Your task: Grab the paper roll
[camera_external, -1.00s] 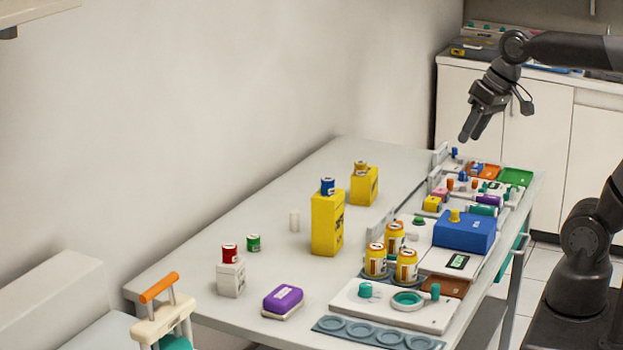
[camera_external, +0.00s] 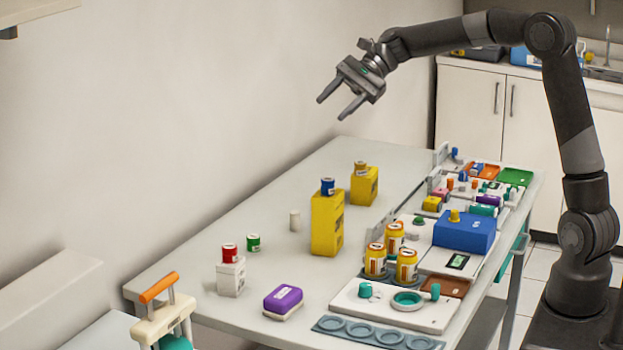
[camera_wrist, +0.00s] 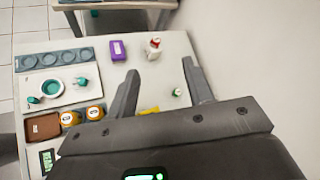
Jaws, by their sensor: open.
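A small white upright cylinder (camera_external: 294,220), which looks like the paper roll, stands on the grey table left of the tall yellow box in the external view. I cannot make it out in the wrist view, where my gripper's body may hide it. My gripper (camera_external: 332,108) is open and empty, high above the far part of the table, with its fingers pointing down and left. In the wrist view my gripper (camera_wrist: 160,67) shows two fingers spread apart with nothing between them.
The tall yellow box (camera_external: 327,225) with a blue can on top stands close right of the cylinder. A green can (camera_external: 253,242), a white box (camera_external: 231,277) and a purple case (camera_external: 283,301) stand nearer. Yellow jars (camera_external: 376,260) and trays fill the right side.

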